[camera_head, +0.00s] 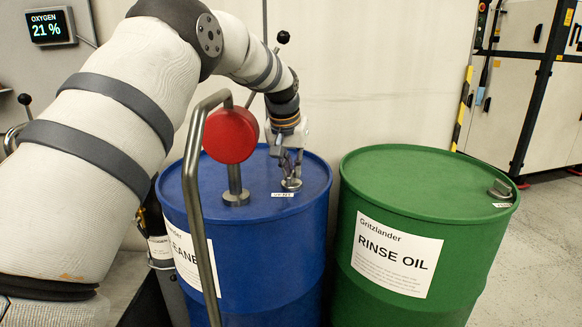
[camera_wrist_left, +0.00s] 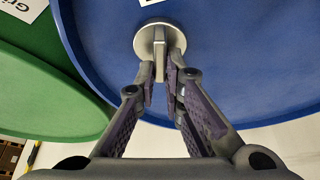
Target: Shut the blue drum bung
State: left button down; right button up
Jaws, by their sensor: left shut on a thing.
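The blue drum (camera_head: 262,262) stands in the middle of the head view, with a label strip (camera_head: 282,195) on its lid. A metal bung (camera_head: 291,184) sits on the lid near its right side. My left gripper (camera_head: 290,165) points down at it from above. In the left wrist view the bung (camera_wrist_left: 145,42) is a round silver disc with an upright grip bar, and my left gripper (camera_wrist_left: 168,75) is shut on that bar. The bung appears to lie flat on the lid; its thread is hidden. My right gripper is not in view.
A pump with a red round head (camera_head: 230,135) and a bent metal pipe (camera_head: 196,200) rises at the blue drum's left. A green drum (camera_head: 400,180) with its own bung (camera_head: 500,190) stands close on the right. An oxygen display (camera_head: 50,26) hangs at the upper left.

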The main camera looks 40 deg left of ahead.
pick_arm(q)
jog(key=c, duration=1.7)
grip_release()
jog(key=v, duration=1.2)
